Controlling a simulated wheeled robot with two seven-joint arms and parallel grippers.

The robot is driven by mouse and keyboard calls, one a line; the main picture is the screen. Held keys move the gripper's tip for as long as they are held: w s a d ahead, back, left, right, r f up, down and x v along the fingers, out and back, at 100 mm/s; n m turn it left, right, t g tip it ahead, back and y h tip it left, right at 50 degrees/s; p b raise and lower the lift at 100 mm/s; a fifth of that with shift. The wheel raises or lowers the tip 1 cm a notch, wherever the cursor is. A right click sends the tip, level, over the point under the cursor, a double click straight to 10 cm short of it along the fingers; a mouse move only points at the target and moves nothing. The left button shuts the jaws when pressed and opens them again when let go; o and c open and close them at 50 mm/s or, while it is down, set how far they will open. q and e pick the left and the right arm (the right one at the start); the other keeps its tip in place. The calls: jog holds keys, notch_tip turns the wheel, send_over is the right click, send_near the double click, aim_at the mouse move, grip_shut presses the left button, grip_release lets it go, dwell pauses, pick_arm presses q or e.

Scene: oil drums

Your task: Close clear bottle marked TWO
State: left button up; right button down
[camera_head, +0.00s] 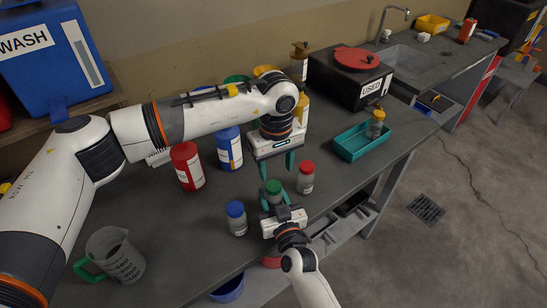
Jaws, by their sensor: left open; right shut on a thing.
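A clear bottle (273,199) with a green cap (273,186) stands at the front of the grey bench. My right gripper (272,204) is shut on it from the front edge and hides its lower part. The cap sits at the bottle's top; I cannot tell how tightly. My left gripper (276,169) is open just above and behind the cap, fingers pointing down. A clear bottle with a blue cap (237,217) stands to the left, and one with a red cap (306,177) to the right. I cannot read the bottle markings.
A red bottle (187,166) and a blue bottle (229,149) stand behind. A beaker (115,255) stands at front left. A teal tray (350,154) holding an amber bottle (375,124) and a black USED box (335,85) are at right. The bench's left middle is clear.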

aim_at(273, 185)
pick_arm(q)
jog(key=n, duration=0.7)
jog(key=shift+r+n, duration=0.3)
jog(key=n, duration=0.4)
jog(key=shift+r+n, duration=0.2)
jog(key=shift+n, duration=0.1)
jog(key=n, duration=0.7)
jog(key=shift+a+r, duration=0.1)
jog(key=shift+r, duration=0.15)
jog(key=n, duration=0.5)
jog(key=shift+w+a+r, duration=0.1)
jog(key=shift+a+r, duration=0.05)
jog(key=shift+r, duration=0.05)
jog(key=shift+f, duration=4)
